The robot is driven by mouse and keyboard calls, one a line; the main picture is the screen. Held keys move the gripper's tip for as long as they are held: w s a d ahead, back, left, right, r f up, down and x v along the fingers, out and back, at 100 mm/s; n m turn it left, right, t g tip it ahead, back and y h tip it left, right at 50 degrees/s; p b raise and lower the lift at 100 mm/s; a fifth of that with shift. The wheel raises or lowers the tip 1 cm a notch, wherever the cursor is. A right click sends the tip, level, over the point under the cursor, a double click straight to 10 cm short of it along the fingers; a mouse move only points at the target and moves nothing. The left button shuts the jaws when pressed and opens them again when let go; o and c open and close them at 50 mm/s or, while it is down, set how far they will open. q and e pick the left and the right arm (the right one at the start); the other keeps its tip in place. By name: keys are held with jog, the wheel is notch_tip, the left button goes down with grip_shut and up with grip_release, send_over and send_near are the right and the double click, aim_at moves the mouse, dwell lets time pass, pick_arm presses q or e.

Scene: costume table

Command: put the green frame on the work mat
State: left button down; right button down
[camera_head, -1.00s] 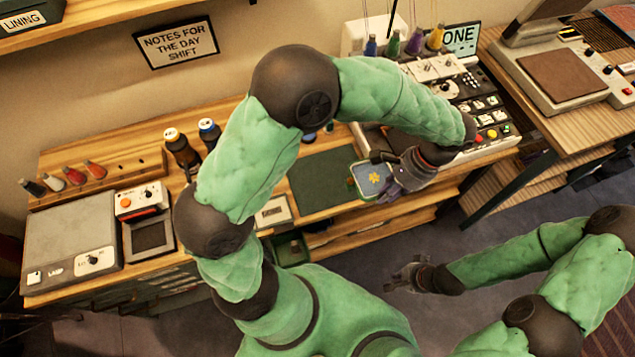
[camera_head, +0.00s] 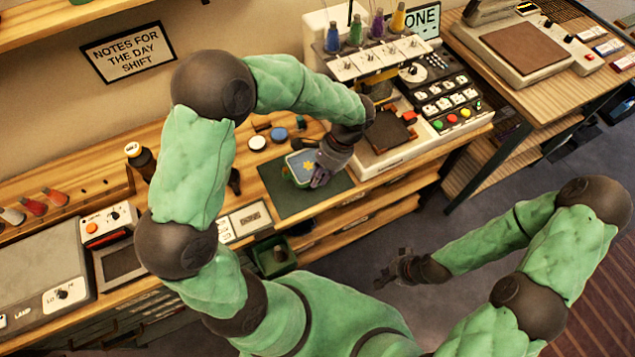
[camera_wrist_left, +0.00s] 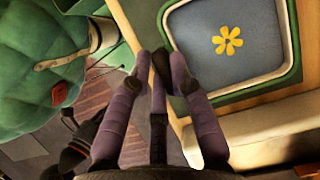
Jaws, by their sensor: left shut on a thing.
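The green frame (camera_head: 302,167) has a blue-grey panel with a yellow flower. It is at my left gripper (camera_head: 328,165), over the dark green work mat (camera_head: 290,205) on the bench. In the left wrist view the frame (camera_wrist_left: 291,50) fills the upper right, and my left gripper (camera_wrist_left: 160,65) is shut on its near edge. I cannot tell whether the frame touches the mat. Part of the mat is hidden behind the gripper and frame. My right gripper (camera_head: 397,268) hangs empty over the floor, away from the bench; its fingers look apart.
An embroidery machine (camera_head: 400,100) with coloured thread spools stands right of the mat. Several round discs (camera_head: 278,134) lie behind it. A dark bottle (camera_head: 140,160) stands further left. A small framed card (camera_head: 245,218) lies left of the mat. The mat's front part is clear.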

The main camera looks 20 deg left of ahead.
pick_arm(q)
jog(key=shift+a+f+b, duration=0.15)
jog(key=shift+f+b, duration=0.3)
jog(key=shift+f, duration=0.5)
jog(key=shift+a+f+b, duration=0.15)
jog(key=shift+f+b, duration=0.25)
jog(key=shift+f, duration=0.5)
jog(key=shift+f, duration=0.15)
jog(key=c, duration=1.1)
grip_release()
jog(key=p+v, duration=0.4)
jog(key=v, duration=0.8)
jog(key=shift+w, duration=0.1)
